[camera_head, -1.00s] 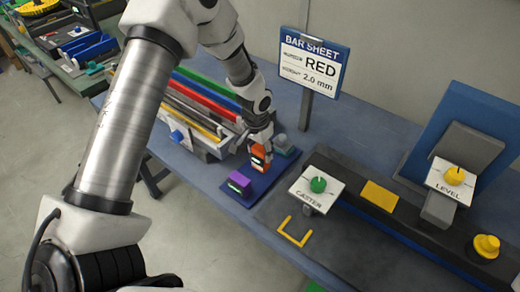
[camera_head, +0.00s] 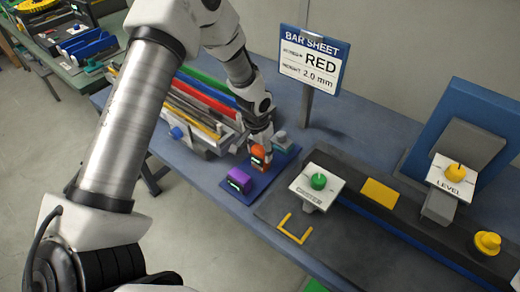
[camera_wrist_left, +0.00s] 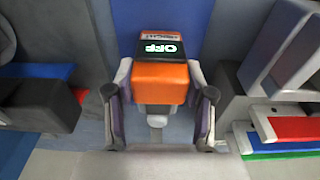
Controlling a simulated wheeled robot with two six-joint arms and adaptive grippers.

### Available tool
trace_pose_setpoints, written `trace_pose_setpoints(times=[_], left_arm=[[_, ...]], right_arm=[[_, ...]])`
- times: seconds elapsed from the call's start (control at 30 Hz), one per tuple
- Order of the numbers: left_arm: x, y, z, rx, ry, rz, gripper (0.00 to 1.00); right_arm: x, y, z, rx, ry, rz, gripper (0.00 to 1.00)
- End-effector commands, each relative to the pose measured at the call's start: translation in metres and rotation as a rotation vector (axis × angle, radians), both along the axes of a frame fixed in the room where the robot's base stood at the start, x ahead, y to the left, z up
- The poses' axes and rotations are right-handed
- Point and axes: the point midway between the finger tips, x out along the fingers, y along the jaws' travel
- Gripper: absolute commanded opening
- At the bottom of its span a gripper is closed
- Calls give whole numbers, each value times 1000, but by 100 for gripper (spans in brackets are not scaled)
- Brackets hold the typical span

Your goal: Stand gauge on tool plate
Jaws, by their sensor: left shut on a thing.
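The orange gauge (camera_head: 258,152) is upright between the fingers of my left gripper (camera_head: 261,145). In the left wrist view the gauge (camera_wrist_left: 160,80) has a dark face reading OFF, with a finger on each side. My left gripper (camera_wrist_left: 160,115) is shut on it. The tool plate (camera_head: 232,199) is a dark blue plate on the bench. The gauge is over or on its middle part; I cannot tell whether its base touches. My right gripper is not in view.
A rack of coloured bars (camera_head: 205,92) stands to the left. The BAR SHEET sign (camera_head: 313,60) stands behind.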

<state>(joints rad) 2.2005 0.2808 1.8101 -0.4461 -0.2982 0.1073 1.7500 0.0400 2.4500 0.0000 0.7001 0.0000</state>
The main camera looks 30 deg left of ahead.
Motion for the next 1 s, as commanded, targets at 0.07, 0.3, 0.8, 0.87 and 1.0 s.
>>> trace_pose_setpoints(times=[0.07, 0.3, 0.8, 0.87, 1.0], left_arm=[[0, 0, 0, 0, -1, 0, 71], [0, 0, 0, 0, 0, 0, 83], [-6, 1, 75, 0, -5, 0, 83], [-9, 1, 89, 0, -4, 0, 83], [-11, 1, 112, 1, -2, -1, 83]], right_arm=[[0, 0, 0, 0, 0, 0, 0], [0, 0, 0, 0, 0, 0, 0], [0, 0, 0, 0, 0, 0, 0], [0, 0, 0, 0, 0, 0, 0], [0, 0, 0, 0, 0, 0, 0]])
